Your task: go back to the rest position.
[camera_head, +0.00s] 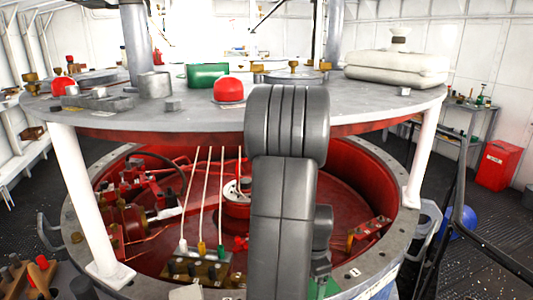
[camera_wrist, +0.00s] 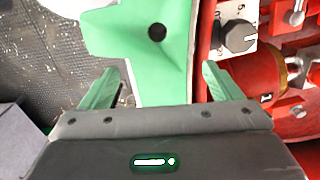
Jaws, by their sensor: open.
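My gripper (camera_wrist: 158,70) shows in the wrist view with its two green fingers wide apart. No object is held between them. A flat green piece with a dark round hole (camera_wrist: 157,33) lies beyond the fingers; I cannot tell what it belongs to. In the head view my grey arm stands in the middle, in front of the round metal deck (camera_head: 130,118) and the red well below it. The fingers cannot be made out in the head view.
The red well (camera_head: 345,185) has a grey rim and holds levers, rods and a wheel. A dial (camera_wrist: 238,37) is right of my gripper.

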